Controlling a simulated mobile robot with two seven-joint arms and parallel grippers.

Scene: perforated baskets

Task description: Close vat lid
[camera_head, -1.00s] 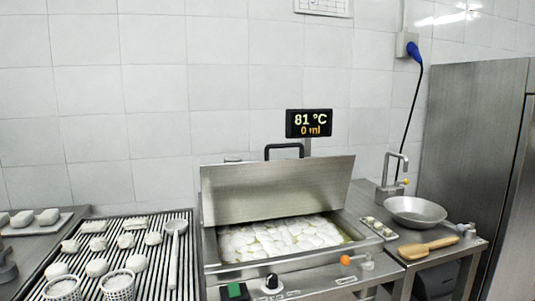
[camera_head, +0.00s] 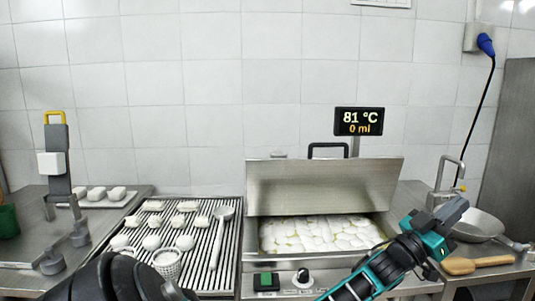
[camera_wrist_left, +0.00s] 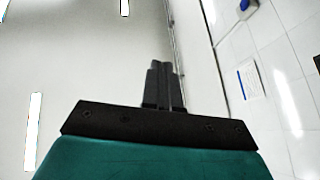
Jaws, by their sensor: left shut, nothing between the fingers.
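The vat (camera_head: 382,226) is a steel basin holding white pieces in liquid. Its steel lid (camera_head: 325,187) stands raised, tilted up behind the opening, with a black handle (camera_head: 328,145) at its top. My left gripper (camera_head: 455,209), teal and black, is at the right of the vat in the head view, to the right of the raised lid and apart from it. Its fingers point up and to the right. In the left wrist view, the black fingers (camera_wrist_left: 163,85) are together with nothing between them. My right gripper is not in view.
A ribbed draining surface (camera_head: 198,262) with white pieces and a ladle (camera_head: 222,225) lies left of the vat. A display (camera_head: 359,121) stands behind the lid.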

